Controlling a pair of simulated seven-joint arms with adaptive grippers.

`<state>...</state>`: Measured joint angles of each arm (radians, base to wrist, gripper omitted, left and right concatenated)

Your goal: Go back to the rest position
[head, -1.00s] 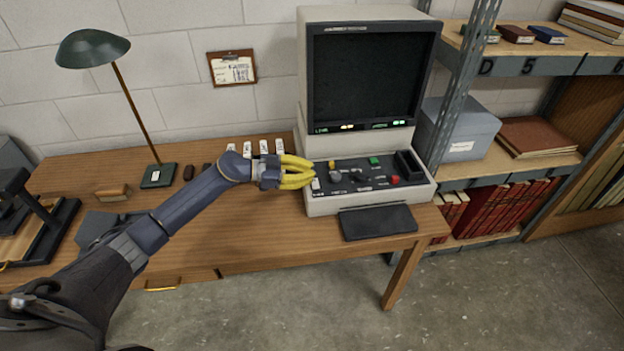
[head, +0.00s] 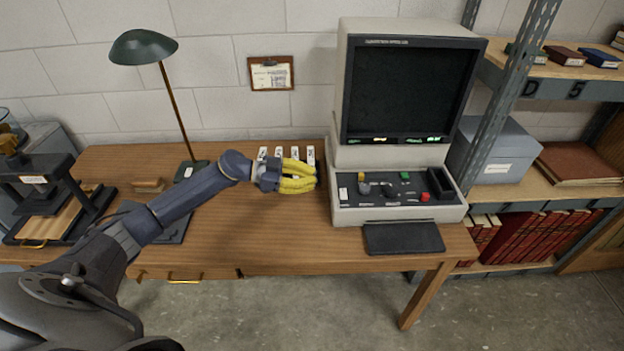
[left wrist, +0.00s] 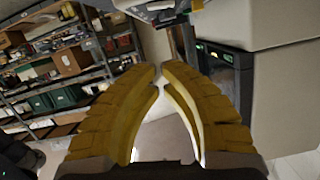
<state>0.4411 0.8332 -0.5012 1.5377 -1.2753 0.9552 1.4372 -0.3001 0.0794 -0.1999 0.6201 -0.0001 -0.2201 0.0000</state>
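My left gripper (head: 318,177) has ribbed yellow fingers and hovers over the desk, just left of the grey reader machine (head: 345,155). In the head view its fingertips come close to the machine's control panel (head: 385,198), with a small gap. In the left wrist view the fingers (left wrist: 163,70) arch toward each other and their tips nearly meet. Nothing is held between them. My left arm reaches in from the lower left. My right gripper is out of view.
The wooden desk (head: 270,235) carries a green lamp (head: 143,46), a black press (head: 40,190) and several white tags (head: 294,152) behind my gripper. A black pad (head: 403,238) lies before the machine. Metal shelving (head: 505,110) stands at right.

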